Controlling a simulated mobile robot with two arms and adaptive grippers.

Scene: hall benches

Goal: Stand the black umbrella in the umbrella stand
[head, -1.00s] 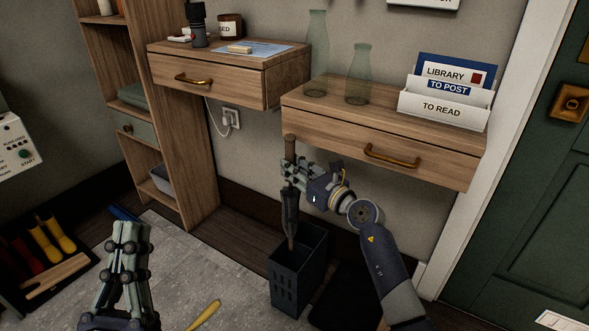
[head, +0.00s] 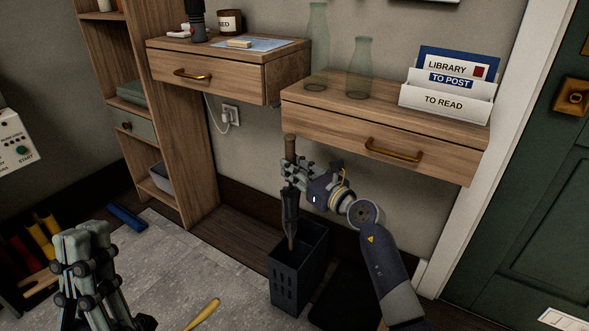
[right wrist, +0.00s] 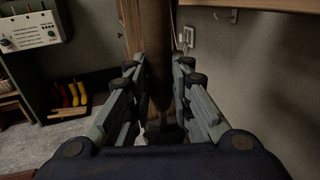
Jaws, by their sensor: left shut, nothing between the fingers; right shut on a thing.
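The black umbrella (head: 290,213) is upright in the head view, with a brown wooden handle at the top. My right gripper (head: 290,174) is shut on it just below the handle. Its lower tip reaches into the open top of the dark umbrella stand (head: 288,284); I cannot tell whether it touches the bottom. In the right wrist view the umbrella (right wrist: 160,85) runs between the fingers of my right gripper (right wrist: 158,88). My left gripper (head: 83,240) is shut and empty at the lower left, over the grey floor, apart from the stand.
Two wall drawers (head: 385,140) hang above the stand, with glass bottles (head: 361,70) and a letter holder (head: 445,101) on the right one. A tall shelf (head: 185,120) stands left. Boots (head: 42,238) sit in a tray. A yellow object (head: 203,314) lies on the mat.

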